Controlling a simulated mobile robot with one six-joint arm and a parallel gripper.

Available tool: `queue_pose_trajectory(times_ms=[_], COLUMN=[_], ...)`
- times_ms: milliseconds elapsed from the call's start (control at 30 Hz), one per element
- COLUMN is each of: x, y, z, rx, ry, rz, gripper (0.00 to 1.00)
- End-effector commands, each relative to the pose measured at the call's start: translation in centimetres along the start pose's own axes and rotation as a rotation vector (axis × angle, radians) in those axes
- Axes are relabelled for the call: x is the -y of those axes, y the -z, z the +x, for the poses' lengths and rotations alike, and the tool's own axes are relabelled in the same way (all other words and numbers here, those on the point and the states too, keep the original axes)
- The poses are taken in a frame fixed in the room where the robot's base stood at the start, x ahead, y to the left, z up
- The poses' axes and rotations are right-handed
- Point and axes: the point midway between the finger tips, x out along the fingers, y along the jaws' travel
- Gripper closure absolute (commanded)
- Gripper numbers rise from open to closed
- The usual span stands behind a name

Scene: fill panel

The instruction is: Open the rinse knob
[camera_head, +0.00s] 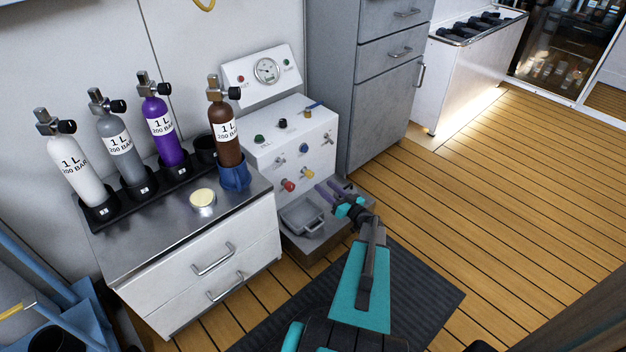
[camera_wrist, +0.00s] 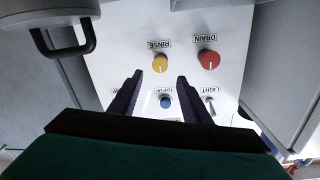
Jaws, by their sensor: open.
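The rinse knob (camera_wrist: 160,63) is a round yellow knob on the white panel, beside its RINSE label, which appears upside down in the wrist view. A pale mark on its face looks roughly vertical there. In the head view the yellow knob (camera_head: 307,173) sits low on the panel front. My gripper (camera_wrist: 160,78) is open and empty. Its two dark fingers point toward the panel, with the knob in line with the gap between their tips. In the head view my gripper (camera_head: 335,188) is to the right of the knob. I cannot tell whether the fingers touch anything.
A red DRAIN knob (camera_wrist: 208,60) sits close beside the rinse knob. A blue TOP UP knob (camera_wrist: 166,102) shows between my fingers, and a LIGHT switch (camera_wrist: 211,106) is near the right finger. A grey basin (camera_head: 303,217) juts out below the panel. Grey drawers (camera_head: 385,115) stand to the right.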

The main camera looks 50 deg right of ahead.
Motion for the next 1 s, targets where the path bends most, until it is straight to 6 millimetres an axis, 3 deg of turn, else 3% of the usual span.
queue_pose_trajectory(times_ms=[500, 700, 1000], x=[-0.2, -0.1, -0.1], y=[-0.2, -0.1, 0.0], z=[7.2, 8.5, 8.6], rx=[-0.001, -0.001, -0.001], ry=[0.000, -0.001, -0.003], rz=[0.000, 0.001, 0.001], gripper=[0.56, 0.56, 0.56])
